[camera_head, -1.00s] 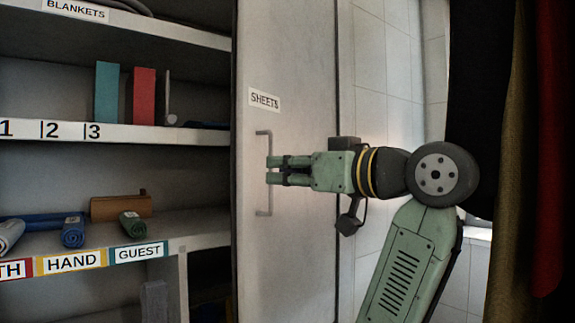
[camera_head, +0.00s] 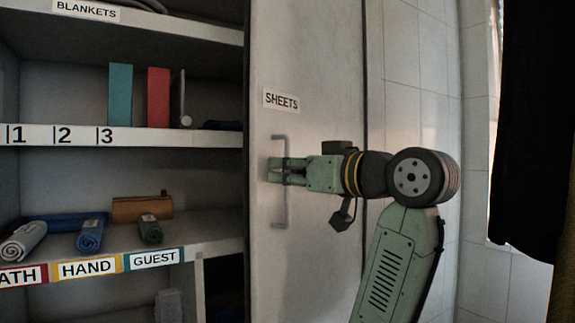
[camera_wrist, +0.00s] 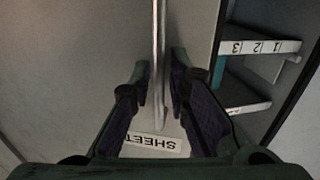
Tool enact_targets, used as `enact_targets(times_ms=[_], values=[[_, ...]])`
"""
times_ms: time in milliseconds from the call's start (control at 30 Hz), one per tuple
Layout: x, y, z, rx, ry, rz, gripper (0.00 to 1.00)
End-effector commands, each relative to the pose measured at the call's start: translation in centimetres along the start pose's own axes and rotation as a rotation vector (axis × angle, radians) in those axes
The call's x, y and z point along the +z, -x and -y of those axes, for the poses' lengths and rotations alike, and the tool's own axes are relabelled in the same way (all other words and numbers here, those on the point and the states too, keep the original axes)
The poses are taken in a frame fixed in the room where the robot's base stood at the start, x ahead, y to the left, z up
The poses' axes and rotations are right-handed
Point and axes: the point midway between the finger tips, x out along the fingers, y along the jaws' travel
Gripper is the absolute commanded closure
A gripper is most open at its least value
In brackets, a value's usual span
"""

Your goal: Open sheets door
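The sheets door (camera_head: 310,60) is a tall grey panel with a "SHEETS" label (camera_head: 281,99). It stands right of the open shelves, and I cannot tell whether it is ajar. Its upright metal bar handle (camera_head: 286,209) is below the label. My gripper (camera_head: 272,171) reaches in from the right at the handle's middle, with its fingertips past the bar. In the wrist view, the handle (camera_wrist: 159,50) runs between the two fingers of my gripper (camera_wrist: 160,80). A gap shows on each side of the bar, so the gripper is open around it.
Open shelves (camera_head: 215,137) on the left hold upright blocks, rolled towels (camera_head: 90,235) and a brown box (camera_head: 140,208). A tiled wall (camera_head: 420,60) is right of the door. A dark hanging cloth (camera_head: 530,130) is at the far right.

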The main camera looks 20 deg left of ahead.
Motion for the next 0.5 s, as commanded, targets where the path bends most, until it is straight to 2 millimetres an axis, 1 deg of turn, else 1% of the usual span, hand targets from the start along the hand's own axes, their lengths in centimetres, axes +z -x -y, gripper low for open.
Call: enact_targets(times_ms=[233, 500], values=[[0.04, -0.12, 0.00, 0.000, 0.000, 0.000, 0.83], [0.02, -0.10, 0.01, 0.000, 0.001, 0.000, 1.00]])
